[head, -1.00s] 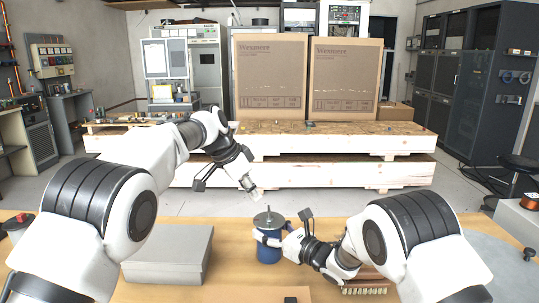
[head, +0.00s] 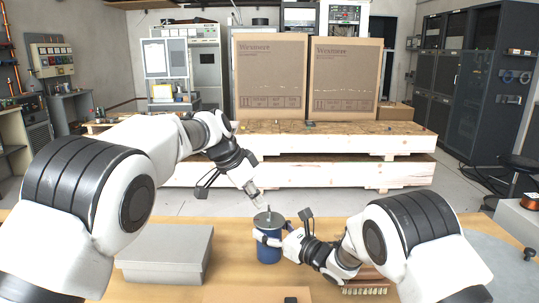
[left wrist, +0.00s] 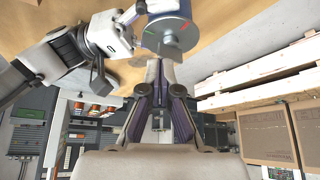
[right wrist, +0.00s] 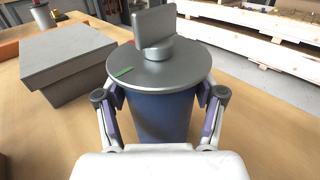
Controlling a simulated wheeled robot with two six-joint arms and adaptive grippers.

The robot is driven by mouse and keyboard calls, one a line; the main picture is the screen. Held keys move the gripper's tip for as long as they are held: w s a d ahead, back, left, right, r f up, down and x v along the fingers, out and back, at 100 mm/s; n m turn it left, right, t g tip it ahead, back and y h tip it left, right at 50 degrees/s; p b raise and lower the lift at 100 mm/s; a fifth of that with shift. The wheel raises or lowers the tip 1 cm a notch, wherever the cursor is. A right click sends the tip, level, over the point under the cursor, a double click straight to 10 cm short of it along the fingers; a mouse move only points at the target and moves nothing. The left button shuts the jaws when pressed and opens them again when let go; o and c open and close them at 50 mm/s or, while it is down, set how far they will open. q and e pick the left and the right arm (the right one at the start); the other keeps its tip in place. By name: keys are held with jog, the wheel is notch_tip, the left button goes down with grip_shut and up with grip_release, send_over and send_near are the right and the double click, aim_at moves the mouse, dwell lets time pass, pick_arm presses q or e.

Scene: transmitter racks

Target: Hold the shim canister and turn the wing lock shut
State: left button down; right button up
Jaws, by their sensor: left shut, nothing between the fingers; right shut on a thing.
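The shim canister (head: 268,248) is a blue can with a grey lid, upright on the wooden table. It also shows in the right wrist view (right wrist: 162,118). The wing lock (right wrist: 155,27) is a flat grey tab standing up from the middle of the lid, with a green mark on the lid beside it. My right gripper (head: 270,240) is shut around the canister's sides. My left gripper (head: 259,204) is shut and empty, just above the lid near the wing lock. In the left wrist view the lid (left wrist: 163,32) shows a red and a green mark, beyond my left fingertips (left wrist: 157,62).
A grey box (head: 168,252) stands on the table left of the canister. A brush (head: 364,290) lies at the front right, partly under my right arm. A copper spool (head: 530,202) is at the far right. A pallet with two cartons (head: 270,80) stands behind the table.

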aim_at(265, 219)
pick_arm(q)
jog(key=shift+f, duration=1.85)
jog(key=shift+w+d, duration=0.4)
jog(key=shift+w, duration=0.05)
jog(key=shift+w+a, duration=0.3)
jog(key=shift+w+a, duration=0.15)
jog(key=shift+w, duration=0.2)
jog(key=shift+w, duration=0.2)
jog(key=shift+a, duration=0.1)
